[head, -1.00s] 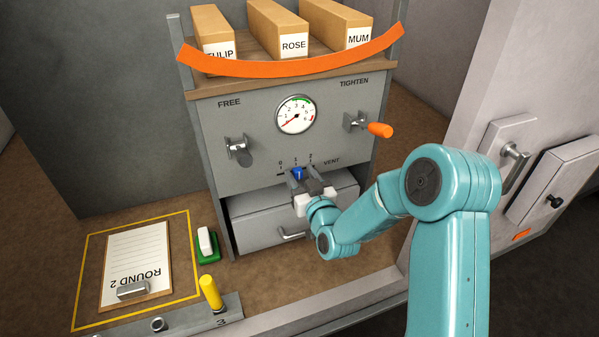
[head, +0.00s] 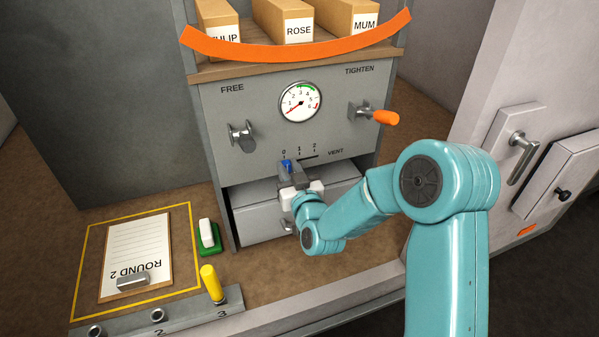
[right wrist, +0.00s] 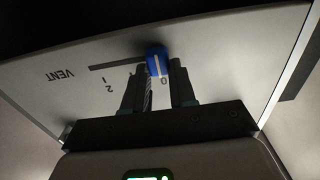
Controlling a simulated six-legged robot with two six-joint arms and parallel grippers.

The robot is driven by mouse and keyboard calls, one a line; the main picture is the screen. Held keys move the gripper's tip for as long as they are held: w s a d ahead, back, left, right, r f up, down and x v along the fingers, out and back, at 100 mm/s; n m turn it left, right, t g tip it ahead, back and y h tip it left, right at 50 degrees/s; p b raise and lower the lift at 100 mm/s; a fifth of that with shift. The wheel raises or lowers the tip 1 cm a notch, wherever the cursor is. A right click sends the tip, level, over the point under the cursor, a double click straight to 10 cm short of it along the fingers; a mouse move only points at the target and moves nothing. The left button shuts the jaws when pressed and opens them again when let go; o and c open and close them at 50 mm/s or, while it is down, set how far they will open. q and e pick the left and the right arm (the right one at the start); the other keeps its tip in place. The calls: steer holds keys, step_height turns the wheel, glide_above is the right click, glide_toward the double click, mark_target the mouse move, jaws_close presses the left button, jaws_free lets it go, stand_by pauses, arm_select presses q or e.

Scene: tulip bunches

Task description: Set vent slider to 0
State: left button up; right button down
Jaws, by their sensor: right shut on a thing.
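The blue vent slider knob (head: 286,166) sits at the 0 mark, at the left end of its dark slot (head: 308,156) on the grey panel. In the right wrist view the knob (right wrist: 157,61) is beside the printed 0, with the marks 1 and 2 along the slot away from it. My right gripper (head: 290,172) is shut on the knob; its two dark fingers (right wrist: 162,82) stand on either side of it. My left gripper is not in view.
Above the slider are a round gauge (head: 300,102), a grey latch (head: 241,136) and an orange-handled lever (head: 385,118). A drawer (head: 258,219) lies below. A clipboard (head: 137,250), a green-based white block (head: 208,238) and a yellow peg (head: 211,282) are at the lower left.

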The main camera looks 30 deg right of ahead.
steer(key=c, duration=0.9)
jaws_free()
steer(key=shift+a, duration=0.1)
steer(key=b+v, duration=1.6)
steer(key=b, duration=0.1)
steer(key=shift+s+d, duration=0.2)
